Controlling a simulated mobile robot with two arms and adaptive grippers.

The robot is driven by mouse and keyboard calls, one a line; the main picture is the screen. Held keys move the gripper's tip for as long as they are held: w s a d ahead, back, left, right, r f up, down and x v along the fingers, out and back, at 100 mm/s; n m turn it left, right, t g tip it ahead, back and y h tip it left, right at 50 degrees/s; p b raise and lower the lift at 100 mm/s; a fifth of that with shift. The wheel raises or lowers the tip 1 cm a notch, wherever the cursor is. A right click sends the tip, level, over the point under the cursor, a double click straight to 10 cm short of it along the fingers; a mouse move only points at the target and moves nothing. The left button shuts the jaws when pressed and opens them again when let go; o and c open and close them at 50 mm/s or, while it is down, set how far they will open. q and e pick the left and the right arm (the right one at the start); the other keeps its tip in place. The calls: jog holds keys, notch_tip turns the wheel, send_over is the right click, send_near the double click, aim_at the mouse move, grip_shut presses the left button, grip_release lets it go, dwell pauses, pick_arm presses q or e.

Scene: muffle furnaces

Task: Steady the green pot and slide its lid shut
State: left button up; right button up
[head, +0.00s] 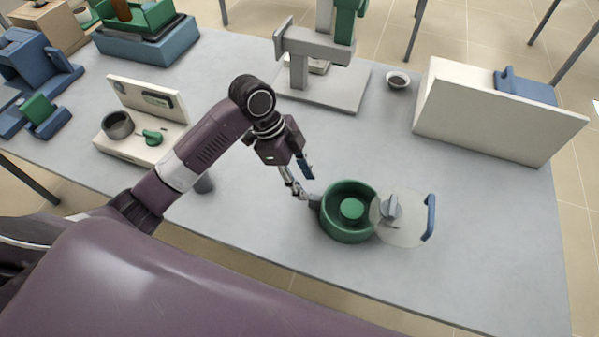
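The green pot (332,228) stands upright on the grey table (250,228), with a green round piece (352,209) in the middle of its inside. Its pale, see-through lid (408,232) sits off to the right, overlapping only the pot's right rim, so most of the opening is uncovered. The lid has a grey knob (390,208) and a blue handle (431,216) at its far right. My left gripper (305,185) is at the pot's left side, fingers apart, tips close to a small grey side handle (315,200); contact is unclear. My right gripper is out of view.
A cream box-like panel (490,115) stands behind right, with a small bowl (398,80) beside it. A grey stand (330,90) is at the back. A cream unit with a grey cup (117,125) is left. The table right of the lid is clear.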

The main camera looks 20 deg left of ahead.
aim_at(313, 196)
pick_arm(q)
jog(key=x, duration=0.8)
jog(key=shift+d+f, duration=0.15)
jog(key=shift+f, duration=0.05)
grip_shut()
dwell(0.5)
